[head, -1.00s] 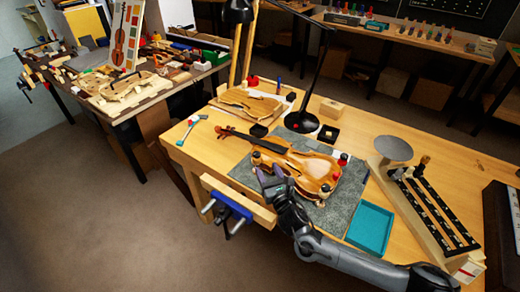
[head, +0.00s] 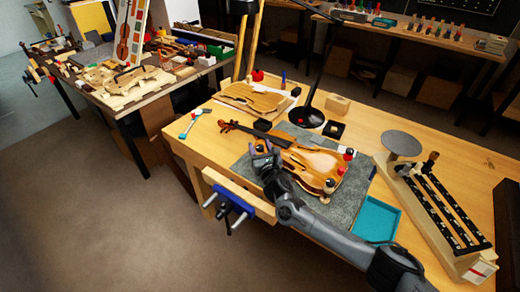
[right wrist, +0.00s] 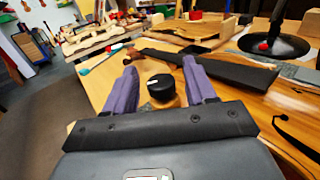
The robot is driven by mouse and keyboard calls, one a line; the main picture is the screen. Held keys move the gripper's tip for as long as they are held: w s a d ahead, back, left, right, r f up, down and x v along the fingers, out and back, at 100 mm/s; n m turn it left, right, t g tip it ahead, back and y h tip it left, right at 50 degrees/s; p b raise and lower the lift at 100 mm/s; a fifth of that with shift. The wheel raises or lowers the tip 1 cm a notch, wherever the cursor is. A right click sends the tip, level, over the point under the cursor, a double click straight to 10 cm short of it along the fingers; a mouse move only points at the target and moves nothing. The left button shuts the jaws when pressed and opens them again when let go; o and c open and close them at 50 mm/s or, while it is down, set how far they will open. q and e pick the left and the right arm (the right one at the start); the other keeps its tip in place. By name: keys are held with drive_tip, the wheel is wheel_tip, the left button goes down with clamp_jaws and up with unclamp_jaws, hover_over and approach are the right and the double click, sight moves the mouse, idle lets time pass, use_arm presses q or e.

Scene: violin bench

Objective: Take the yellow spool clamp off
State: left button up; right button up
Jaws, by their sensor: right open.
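The violin (head: 302,158) lies on a grey mat on the bench, its neck pointing to the back left. My right gripper (head: 263,153) is at the violin's near left edge. In the right wrist view my right gripper (right wrist: 160,74) is open, its two purple fingers on either side of a spool clamp with a black knob (right wrist: 161,86). Its lower part is partly hidden and I cannot make out a yellow colour on it. My left gripper is not in view.
A teal tray (head: 376,219) lies at the bench's front right, beside a long black-and-wood rack (head: 445,210). A blue vise (head: 232,204) is at the front edge. A lamp base (head: 304,117) and a violin plate (head: 251,97) are behind the violin.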

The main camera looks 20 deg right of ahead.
drive_tip(key=shift+w, duration=0.1)
drive_tip(key=c, duration=1)
drive_tip(key=shift+o, duration=0.2)
drive_tip(key=shift+d+r+n+y+p, duration=0.15)
drive_tip(key=shift+n+y+p, duration=0.25)
drive_tip(key=shift+n+y, duration=0.4)
drive_tip(key=n+y, duration=0.1)
drive_tip(key=y, duration=0.2)
drive_tip(key=shift+f+n+b, duration=0.2)
drive_tip(key=shift+n+b, duration=0.2)
drive_tip(key=shift+n+g+y+b, duration=0.35)
drive_tip(key=shift+n+g+y, duration=0.2)
drive_tip(key=shift+y, duration=0.65)
drive_tip(key=o, duration=1)
drive_tip(key=shift+c, duration=0.2)
